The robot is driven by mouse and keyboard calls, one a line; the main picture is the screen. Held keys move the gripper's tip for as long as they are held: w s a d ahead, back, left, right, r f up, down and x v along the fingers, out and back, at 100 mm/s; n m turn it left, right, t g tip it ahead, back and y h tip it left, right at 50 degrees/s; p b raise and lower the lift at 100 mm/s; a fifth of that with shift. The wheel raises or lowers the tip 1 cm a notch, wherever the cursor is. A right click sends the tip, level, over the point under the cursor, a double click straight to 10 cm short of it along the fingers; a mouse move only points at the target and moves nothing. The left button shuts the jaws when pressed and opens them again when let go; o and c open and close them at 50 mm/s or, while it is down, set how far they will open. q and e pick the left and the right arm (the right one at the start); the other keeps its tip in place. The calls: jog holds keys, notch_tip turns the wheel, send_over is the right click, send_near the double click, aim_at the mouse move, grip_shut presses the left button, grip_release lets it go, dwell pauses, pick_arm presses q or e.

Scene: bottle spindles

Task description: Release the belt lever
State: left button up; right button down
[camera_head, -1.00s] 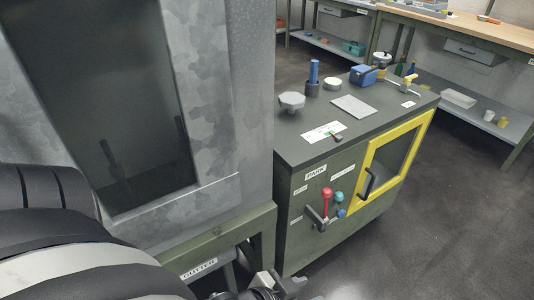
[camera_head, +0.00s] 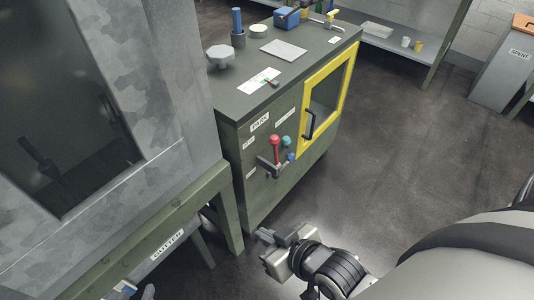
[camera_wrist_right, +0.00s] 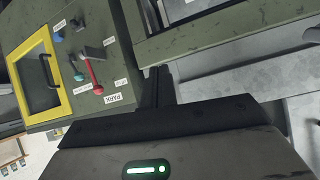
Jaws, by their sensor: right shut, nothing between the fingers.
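On the green cabinet's front panel is a red-handled lever (camera_head: 274,147), beside a teal knob (camera_head: 286,141) and a blue knob (camera_head: 291,156). A grey bar (camera_head: 268,166) sits low on the same panel. A PARK label (camera_head: 260,122) is above; the smaller labels are unreadable, so I cannot tell which control is the belt lever. The red lever (camera_wrist_right: 94,74) also shows in the right wrist view. My right gripper (camera_head: 268,238) is shut and empty, in front of and below the panel, apart from the controls. My left gripper is not in view.
The cabinet has a yellow-framed door (camera_head: 327,94) with a dark handle (camera_head: 309,124). A grey machine (camera_head: 170,95) stands close on the left, above a green frame (camera_head: 185,200). Open floor (camera_head: 400,130) lies to the right.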

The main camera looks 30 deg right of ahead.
jog(key=shift+s+f, duration=0.1)
